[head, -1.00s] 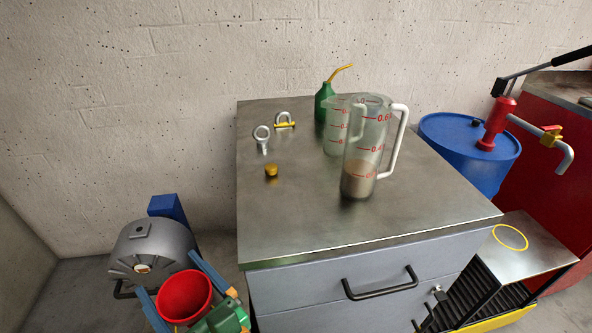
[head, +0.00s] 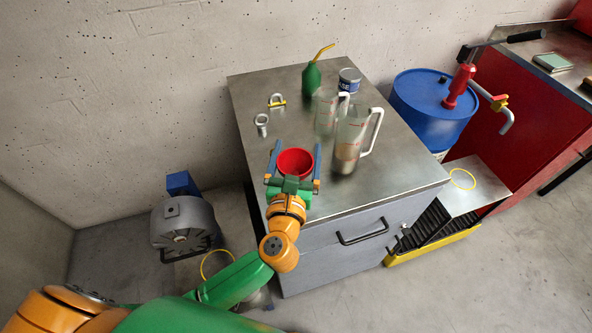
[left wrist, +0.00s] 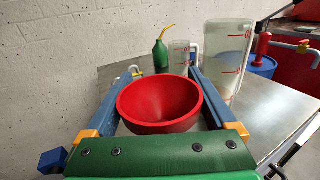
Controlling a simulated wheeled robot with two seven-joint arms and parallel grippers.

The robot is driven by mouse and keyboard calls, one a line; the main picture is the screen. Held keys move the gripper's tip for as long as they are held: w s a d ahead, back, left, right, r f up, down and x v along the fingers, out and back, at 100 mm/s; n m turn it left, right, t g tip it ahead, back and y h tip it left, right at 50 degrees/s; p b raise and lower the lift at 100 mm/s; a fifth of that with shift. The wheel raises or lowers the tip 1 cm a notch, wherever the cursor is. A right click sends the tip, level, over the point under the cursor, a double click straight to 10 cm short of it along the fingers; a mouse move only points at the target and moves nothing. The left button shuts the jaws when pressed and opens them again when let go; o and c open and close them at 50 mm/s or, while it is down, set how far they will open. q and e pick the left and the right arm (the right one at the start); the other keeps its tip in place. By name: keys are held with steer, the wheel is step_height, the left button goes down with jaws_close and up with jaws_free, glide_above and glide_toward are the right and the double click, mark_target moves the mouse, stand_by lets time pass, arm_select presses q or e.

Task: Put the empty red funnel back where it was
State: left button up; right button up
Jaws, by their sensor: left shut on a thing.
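The red funnel (head: 295,162) is between the fingers of my left gripper (head: 294,160), over the front left part of the metal cabinet top (head: 330,200). In the left wrist view the funnel (left wrist: 160,104) shows its wide mouth facing up, with no contents seen inside. My left gripper (left wrist: 160,100) is shut on it, one blue finger on each side. The funnel's lower end is hidden, so I cannot tell whether it touches the top. My right gripper is not in view.
Two clear jugs stand right of the funnel, the nearer jug (head: 349,140) holding brownish liquid. A green oil can (head: 311,80), a tin (head: 349,80) and eye bolts (head: 262,125) stand behind. A motor (head: 183,225) is on the floor. A blue drum (head: 432,108) stands right.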

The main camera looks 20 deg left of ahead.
arm_select(q)
steer(key=w+f+b, duration=0.1)
steer(key=w+a+f+b, duration=0.1)
steer(key=f, duration=0.1)
steer(key=w+a+f+b, duration=0.1)
steer(key=f, duration=0.1)
steer(key=f+b, duration=0.4)
steer(key=shift+w, duration=0.2)
steer(key=shift+r, duration=0.3)
steer(key=o, duration=1.3)
steer(key=shift+f, duration=0.2)
steer(key=shift+o, duration=0.5)
steer(key=shift+r, duration=0.3)
steer(key=s, duration=0.3)
steer(key=s+d+b, duration=0.1)
steer(key=s, duration=0.7)
steer(key=shift+d+f, duration=0.2)
steer(key=shift+d, duration=0.1)
steer(key=shift+s+r, duration=0.15)
steer(key=shift+s, duration=0.3)
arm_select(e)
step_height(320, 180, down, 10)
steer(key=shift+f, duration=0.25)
